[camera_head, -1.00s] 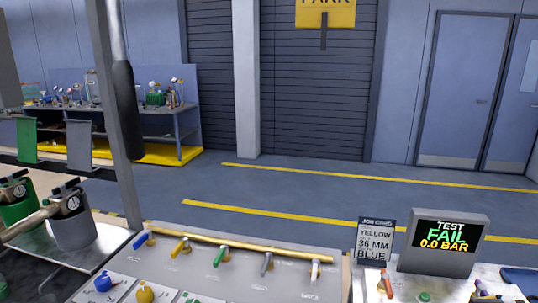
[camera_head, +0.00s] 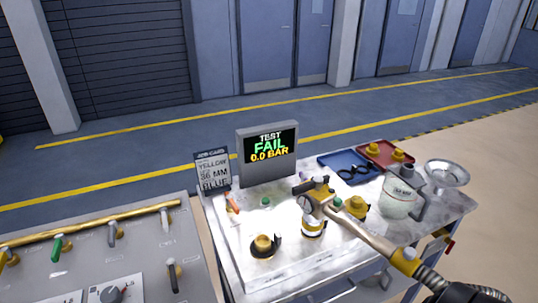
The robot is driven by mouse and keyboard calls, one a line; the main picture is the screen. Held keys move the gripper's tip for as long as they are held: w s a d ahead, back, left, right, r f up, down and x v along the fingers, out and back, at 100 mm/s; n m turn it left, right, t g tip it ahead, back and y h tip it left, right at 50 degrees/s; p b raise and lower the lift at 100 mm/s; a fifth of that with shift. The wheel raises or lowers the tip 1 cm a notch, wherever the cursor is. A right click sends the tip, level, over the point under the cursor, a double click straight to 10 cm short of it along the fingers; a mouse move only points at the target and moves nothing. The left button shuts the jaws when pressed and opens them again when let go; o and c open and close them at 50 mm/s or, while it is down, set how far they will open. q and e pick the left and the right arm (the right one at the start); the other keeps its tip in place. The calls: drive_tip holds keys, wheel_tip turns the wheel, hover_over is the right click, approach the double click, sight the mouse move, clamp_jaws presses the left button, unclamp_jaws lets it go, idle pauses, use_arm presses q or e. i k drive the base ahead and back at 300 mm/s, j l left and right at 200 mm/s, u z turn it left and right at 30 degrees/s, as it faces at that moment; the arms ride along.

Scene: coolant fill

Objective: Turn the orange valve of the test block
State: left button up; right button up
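The orange valve (camera_head: 232,203) is a small orange lever at the back left of the white test block (camera_head: 240,236), just below the job card. A green button (camera_head: 266,202) sits to its right on the block. The test display (camera_head: 267,154) behind them reads "TEST FAIL 0.0 BAR". A brass-coloured nozzle with a gauge (camera_head: 345,228) extends across the block's right side, over a yellow-and-white fitting (camera_head: 312,224). Neither of my grippers is in view, and nothing touches the orange valve.
A job card (camera_head: 213,171) stands left of the display. A grey panel with levers (camera_head: 95,262) lies at the left. A blue tray (camera_head: 338,161), red tray (camera_head: 371,152), clear jug (camera_head: 400,196) and funnel (camera_head: 448,172) occupy the right. A dark hose (camera_head: 470,292) leads from the nozzle.

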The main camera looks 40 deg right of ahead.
sight(230, 201)
drive_tip(key=k+z, duration=0.1)
drive_tip(key=z, duration=0.3)
drive_tip(key=k+l+z, duration=0.1)
drive_tip(key=z, duration=0.25)
drive_tip(key=l+z, duration=0.2)
drive_tip(key=z, duration=0.2)
drive_tip(key=k+l+z, duration=0.1)
drive_tip(key=z, duration=0.25)
